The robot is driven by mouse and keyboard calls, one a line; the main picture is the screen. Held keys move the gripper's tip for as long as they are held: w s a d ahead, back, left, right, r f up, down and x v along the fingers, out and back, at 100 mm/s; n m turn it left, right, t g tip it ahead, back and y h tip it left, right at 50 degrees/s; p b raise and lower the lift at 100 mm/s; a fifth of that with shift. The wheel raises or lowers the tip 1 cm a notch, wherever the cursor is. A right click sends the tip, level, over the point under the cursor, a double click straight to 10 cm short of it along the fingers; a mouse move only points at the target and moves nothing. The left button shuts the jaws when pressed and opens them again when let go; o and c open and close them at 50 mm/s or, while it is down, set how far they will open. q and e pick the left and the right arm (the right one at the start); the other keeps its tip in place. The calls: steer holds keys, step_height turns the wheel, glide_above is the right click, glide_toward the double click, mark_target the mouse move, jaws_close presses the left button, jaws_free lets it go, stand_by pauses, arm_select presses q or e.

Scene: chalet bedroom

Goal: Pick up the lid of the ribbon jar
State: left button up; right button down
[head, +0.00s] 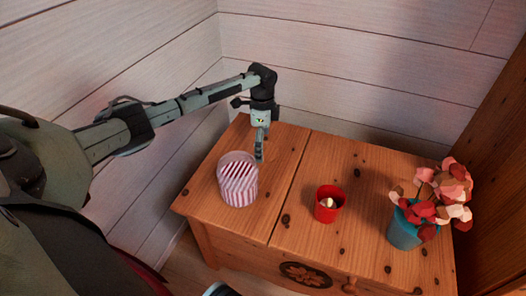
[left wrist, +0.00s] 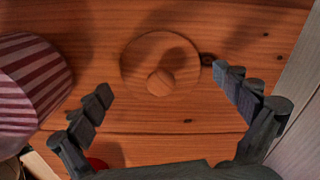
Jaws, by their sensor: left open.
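The ribbon jar (head: 238,182) is a red-and-white striped jar standing on the left part of the wooden chest. It also shows at the left edge of the left wrist view (left wrist: 30,80). The lid (left wrist: 158,55), a round wooden disc with a round knob (left wrist: 160,82), lies flat on the chest top beside the jar, knob up. My left gripper (head: 259,157) points down above the chest, behind the jar. In the wrist view its open, empty fingers (left wrist: 164,80) stand on either side of the lid's knob. The head view does not show the lid clearly. My right gripper is not in view.
A red cup (head: 329,204) with a pale thing inside stands right of the jar. A teal pot (head: 405,232) with red and pink flowers stands at the chest's right. White plank walls (head: 330,75) close off the back and left. The chest top (head: 345,170) is bare behind the cup.

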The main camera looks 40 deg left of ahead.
arm_select(q)
jaws_close()
stand_by(0.8)
